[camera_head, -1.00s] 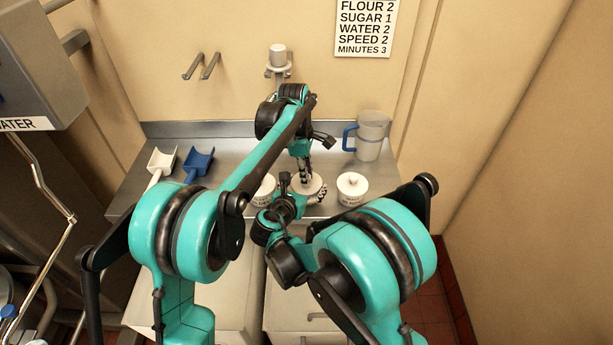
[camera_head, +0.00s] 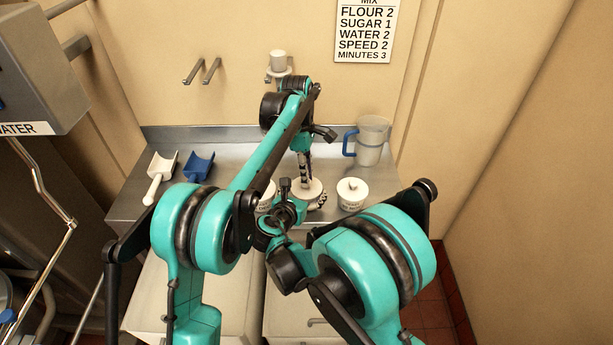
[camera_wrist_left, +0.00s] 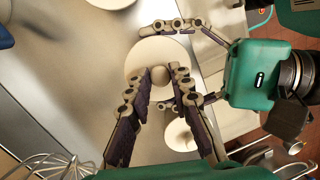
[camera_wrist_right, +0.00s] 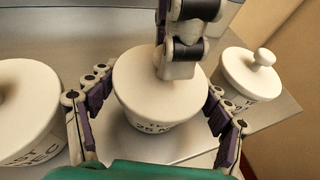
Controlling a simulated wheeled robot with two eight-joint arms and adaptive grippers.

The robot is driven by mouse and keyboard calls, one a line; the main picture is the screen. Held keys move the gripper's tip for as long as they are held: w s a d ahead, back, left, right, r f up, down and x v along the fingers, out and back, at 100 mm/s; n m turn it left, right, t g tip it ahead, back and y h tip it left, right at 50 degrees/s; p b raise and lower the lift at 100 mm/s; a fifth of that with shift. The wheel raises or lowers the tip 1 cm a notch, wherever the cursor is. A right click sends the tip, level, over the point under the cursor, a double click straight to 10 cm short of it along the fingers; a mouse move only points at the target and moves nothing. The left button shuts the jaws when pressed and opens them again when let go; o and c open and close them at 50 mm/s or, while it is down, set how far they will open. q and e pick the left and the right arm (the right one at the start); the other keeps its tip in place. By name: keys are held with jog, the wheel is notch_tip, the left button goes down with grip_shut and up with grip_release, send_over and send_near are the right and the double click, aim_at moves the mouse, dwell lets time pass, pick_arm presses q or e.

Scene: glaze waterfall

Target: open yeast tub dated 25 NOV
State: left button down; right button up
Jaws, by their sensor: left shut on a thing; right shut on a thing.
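The middle yeast tub (camera_wrist_right: 150,118) is white and round with a knobbed lid (camera_wrist_left: 148,50). Its label, partly hidden, reads "25" and part of a month in the right wrist view. It stands upright on the steel counter. My right gripper (camera_wrist_right: 157,97) is shut on the tub's body, one finger on each side. My left gripper (camera_wrist_left: 162,75) comes from above and is shut on the lid's knob. The lid sits on the tub, with no gap I can see. In the head view the tub (camera_head: 312,186) is partly hidden by my arms.
A second tub (camera_wrist_right: 22,115), its label ending in "DEC", stands close on the left. A third tub (camera_wrist_right: 248,80) stands on the right. A clear jug (camera_head: 371,142) with a blue handle is behind. A white scoop (camera_head: 160,172) and blue scoop (camera_head: 198,166) lie at left.

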pick_arm(q)
jog(key=shift+s+r, duration=0.2)
jog(key=shift+s, duration=0.05)
pick_arm(e)
jog(key=shift+f, duration=0.1)
pick_arm(q)
jog(key=shift+r+t, duration=0.5)
jog(key=shift+t, duration=0.1)
pick_arm(e)
jog(key=shift+s, duration=0.1)
jog(key=shift+c, duration=0.4)
pick_arm(q)
jog(key=shift+r, duration=0.15)
jog(key=shift+r, duration=0.25)
pick_arm(e)
jog(key=shift+c, duration=0.7)
pick_arm(q)
jog(key=shift+s+r, duration=0.1)
jog(key=shift+r, duration=0.5)
